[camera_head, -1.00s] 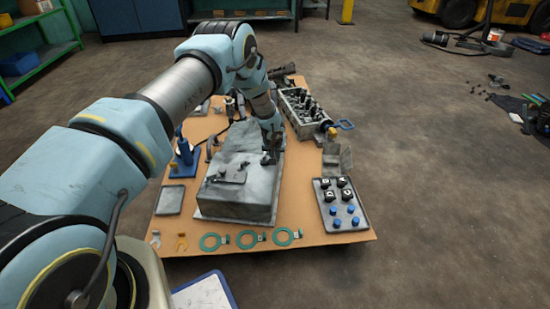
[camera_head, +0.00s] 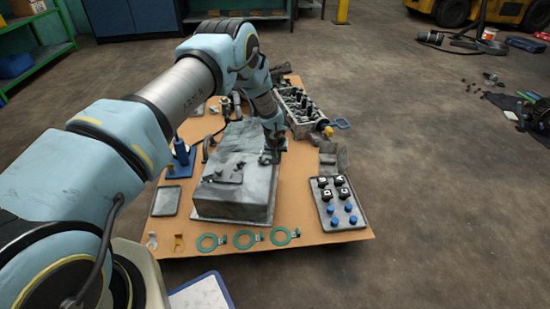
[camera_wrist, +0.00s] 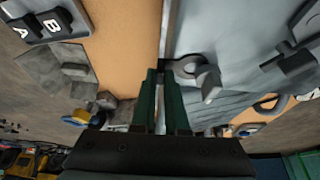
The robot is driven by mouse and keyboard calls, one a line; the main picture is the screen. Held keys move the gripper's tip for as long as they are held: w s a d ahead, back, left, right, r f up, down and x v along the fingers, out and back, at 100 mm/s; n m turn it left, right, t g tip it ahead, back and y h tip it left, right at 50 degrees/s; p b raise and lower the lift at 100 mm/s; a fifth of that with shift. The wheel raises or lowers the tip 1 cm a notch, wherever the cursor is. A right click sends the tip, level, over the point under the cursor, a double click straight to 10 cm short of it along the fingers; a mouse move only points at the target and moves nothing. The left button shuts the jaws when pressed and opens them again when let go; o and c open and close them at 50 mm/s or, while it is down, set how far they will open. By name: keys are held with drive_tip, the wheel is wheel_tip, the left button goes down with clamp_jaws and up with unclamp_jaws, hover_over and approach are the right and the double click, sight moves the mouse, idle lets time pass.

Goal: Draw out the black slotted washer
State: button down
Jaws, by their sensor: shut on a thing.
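The black slotted washer (camera_wrist: 183,66) shows in the wrist view as a dark forked plate beside a grey post, at the edge of the grey metal housing (camera_wrist: 226,28). My gripper (camera_wrist: 161,72) has its two green fingers close together, shut on the near end of the washer. Whether the slot is still around the post I cannot tell. In the head view my gripper (camera_head: 271,157) is at the right edge of the housing (camera_head: 240,207), and the washer is too small to tell there.
On the orange-brown board (camera_head: 300,215), a tray of black and blue knobs (camera_head: 340,204) lies right. Green rings (camera_head: 245,239) lie in front. A block with upright studs (camera_head: 302,110) stands behind, a blue clamp (camera_head: 181,152) left.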

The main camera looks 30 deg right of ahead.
drive_tip(key=shift+s+d, duration=0.25)
drive_tip(key=shift+d, duration=0.1)
idle(0.3)
drive_tip(key=shift+s+d+b, duration=0.2)
drive_tip(key=shift+d+b, duration=0.05)
drive_tip(key=shift+b, duration=0.1)
drive_tip(key=shift+s+d, duration=0.3)
drive_tip(key=shift+d, duration=0.1)
drive_tip(key=shift+s+d+r+b, duration=0.1)
drive_tip(key=shift+s+d+b, duration=0.1)
drive_tip(key=shift+b, duration=0.1)
drive_tip(key=shift+w, duration=0.1)
idle(0.4)
wheel_tip(320, 180, up, 7)
drive_tip(key=p, duration=0.4)
idle(0.3)
